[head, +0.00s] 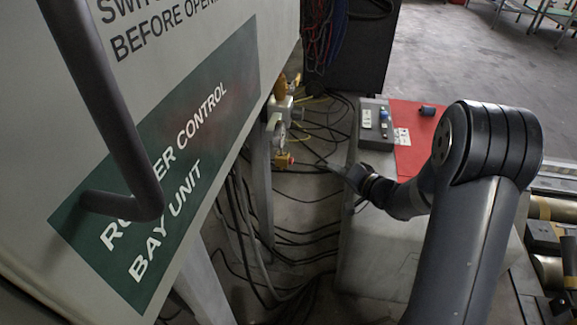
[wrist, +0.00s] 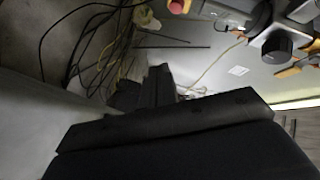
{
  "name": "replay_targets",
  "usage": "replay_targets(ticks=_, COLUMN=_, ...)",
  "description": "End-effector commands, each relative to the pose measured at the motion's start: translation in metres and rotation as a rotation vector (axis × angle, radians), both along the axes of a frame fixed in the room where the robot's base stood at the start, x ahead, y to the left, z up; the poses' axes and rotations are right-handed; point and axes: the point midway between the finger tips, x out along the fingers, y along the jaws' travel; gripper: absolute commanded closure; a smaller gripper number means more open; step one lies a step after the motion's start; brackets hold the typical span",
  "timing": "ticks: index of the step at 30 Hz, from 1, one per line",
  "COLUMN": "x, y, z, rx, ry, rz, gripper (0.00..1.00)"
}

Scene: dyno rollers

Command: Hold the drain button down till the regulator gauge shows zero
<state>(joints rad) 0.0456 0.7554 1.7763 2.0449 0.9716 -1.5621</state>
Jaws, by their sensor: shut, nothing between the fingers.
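The regulator (head: 281,108) hangs at the edge of the grey cabinet in the head view. A small round gauge (head: 279,134) sits below its pale body; its reading is too small to make out. A small yellow block with an orange-red part (head: 284,160) is under the gauge; I cannot tell whether it is the drain button. My gripper (head: 322,164) is shut and empty, to the right of this block and apart from it. In the wrist view my shut fingers (wrist: 160,83) point away over cables. A red knob (wrist: 177,6) shows at the top edge there.
The grey cabinet (head: 190,150) with a dark handle (head: 105,110) fills the left. A low pale cabinet (head: 375,235) with a control box (head: 376,125) and red top stands under my arm. Loose cables (head: 265,270) cover the floor between them.

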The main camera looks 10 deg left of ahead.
Motion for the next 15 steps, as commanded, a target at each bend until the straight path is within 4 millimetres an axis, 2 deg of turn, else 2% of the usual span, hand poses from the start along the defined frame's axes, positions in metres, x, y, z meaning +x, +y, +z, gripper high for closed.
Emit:
replay_targets(ticks=1, x=0.0051, y=-0.0027, z=-0.0117, rx=0.004, ry=-0.007, rz=-0.018, gripper=1.00)
replay_targets(ticks=4, x=0.0114, y=-0.0062, z=-0.0185, rx=0.005, ry=-0.019, rz=-0.040, gripper=1.00)
replay_targets(ticks=15, x=0.0138, y=-0.0076, z=-0.0186, rx=0.006, ry=-0.024, rz=-0.050, gripper=1.00)
